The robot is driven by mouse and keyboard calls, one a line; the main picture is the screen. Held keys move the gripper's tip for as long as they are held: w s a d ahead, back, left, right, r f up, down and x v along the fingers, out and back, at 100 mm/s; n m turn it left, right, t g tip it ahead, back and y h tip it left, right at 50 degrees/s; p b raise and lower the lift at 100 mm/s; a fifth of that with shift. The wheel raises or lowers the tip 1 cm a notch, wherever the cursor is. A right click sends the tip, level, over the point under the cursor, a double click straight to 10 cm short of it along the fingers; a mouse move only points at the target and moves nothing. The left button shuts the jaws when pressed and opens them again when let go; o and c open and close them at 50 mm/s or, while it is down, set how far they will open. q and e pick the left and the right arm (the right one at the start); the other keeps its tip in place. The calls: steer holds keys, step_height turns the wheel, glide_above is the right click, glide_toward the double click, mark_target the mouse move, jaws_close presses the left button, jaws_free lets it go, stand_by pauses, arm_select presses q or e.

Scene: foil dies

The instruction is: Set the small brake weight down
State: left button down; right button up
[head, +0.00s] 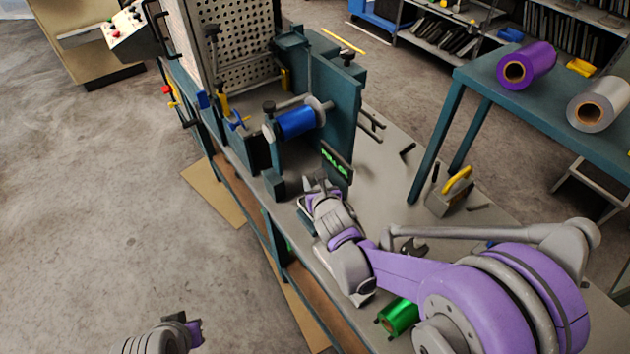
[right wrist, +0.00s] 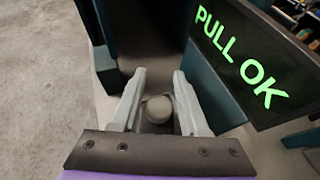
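My right gripper (head: 318,194) is low over the bench, beside the teal machine. In the right wrist view its two pale fingers (right wrist: 159,80) stand apart on either side of a rounded grey knob (right wrist: 157,108) with dark material around it. This may be the small brake weight, but I cannot tell whether the fingers touch it or what it rests on. The head view does not show it clearly. My left gripper (head: 194,333) is at the bottom edge of the head view, away from the bench; its fingers are not clear.
A green "PULL OK" display (head: 335,160) is close beside my right gripper. A blue roll (head: 297,122) sits on the machine. A grey block with a yellow handle (head: 457,181) and a green roll (head: 399,316) are on the bench (head: 375,180). Purple and silver rolls lie on another table.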

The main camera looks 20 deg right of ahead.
steer(key=shift+o, duration=1.1)
steer(key=shift+r, duration=0.1)
steer(key=shift+s+r, duration=0.2)
steer(key=p+v, duration=0.2)
steer(key=v, duration=0.9)
steer(key=s+d+f+m+g, duration=0.1)
steer(key=s+f+m+g, duration=0.1)
steer(key=s+m, duration=0.7)
steer(key=s+d+f+m+g, duration=0.1)
steer(key=s+m+g, duration=0.4)
steer(key=m, duration=2.1)
steer(key=s, duration=0.4)
steer(key=shift+d+f+g+y, duration=0.3)
steer(key=shift+d+f, duration=0.05)
steer(key=shift+d, duration=0.05)
steer(key=shift+r, duration=0.1)
